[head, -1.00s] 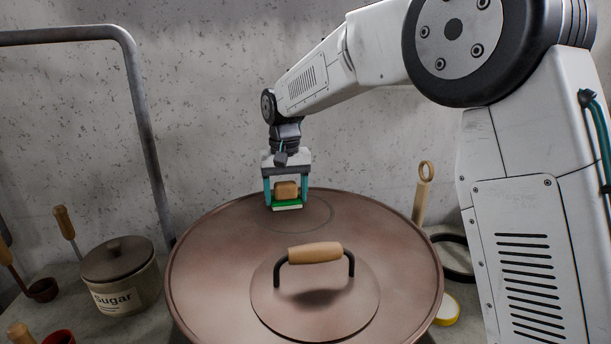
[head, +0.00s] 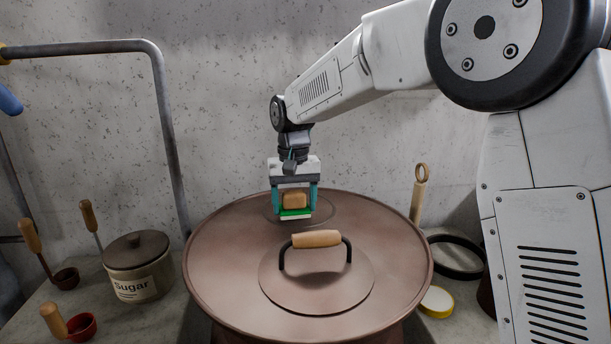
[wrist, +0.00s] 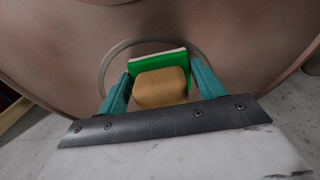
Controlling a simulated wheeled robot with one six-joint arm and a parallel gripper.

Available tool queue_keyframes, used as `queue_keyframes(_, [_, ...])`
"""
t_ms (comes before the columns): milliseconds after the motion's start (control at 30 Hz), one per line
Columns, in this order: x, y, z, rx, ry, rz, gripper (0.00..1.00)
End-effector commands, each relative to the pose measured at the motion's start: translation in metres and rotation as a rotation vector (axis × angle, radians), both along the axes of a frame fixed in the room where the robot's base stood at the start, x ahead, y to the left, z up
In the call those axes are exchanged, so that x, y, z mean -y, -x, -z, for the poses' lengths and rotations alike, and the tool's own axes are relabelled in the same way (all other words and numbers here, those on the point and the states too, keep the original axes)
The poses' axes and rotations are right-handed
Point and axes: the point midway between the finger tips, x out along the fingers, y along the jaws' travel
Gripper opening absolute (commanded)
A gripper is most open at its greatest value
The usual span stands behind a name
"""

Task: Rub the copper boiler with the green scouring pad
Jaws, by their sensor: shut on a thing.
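The copper boiler (head: 225,255) stands in the middle of the head view, its wide brown top carrying a hatch with a wooden handle (head: 316,239). My gripper (head: 296,205) is over the far part of the top, pointing down. It is shut on the wooden block grip of the green scouring pad (head: 294,214), which also shows between the teal fingers in the wrist view (wrist: 158,62). The pad has a pale layer at its edge.
A sugar pot (head: 138,268) and wooden-handled scoops (head: 68,322) stand left of the boiler. A grey pipe frame (head: 165,120) rises at the left. A yellow-edged roll (head: 437,301) and a dark ring (head: 455,256) lie at the right. A concrete wall is behind.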

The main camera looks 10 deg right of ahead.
Motion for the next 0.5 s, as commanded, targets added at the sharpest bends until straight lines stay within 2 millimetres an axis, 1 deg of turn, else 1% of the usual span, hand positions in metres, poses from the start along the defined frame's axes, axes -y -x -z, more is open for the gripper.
queue_keyframes(33, [0.003,-0.001,-0.011,0.004,-0.001,0.004,0.49])
queue_keyframes(500, [0.010,-0.002,-0.052,0.003,-0.001,0.012,0.49])
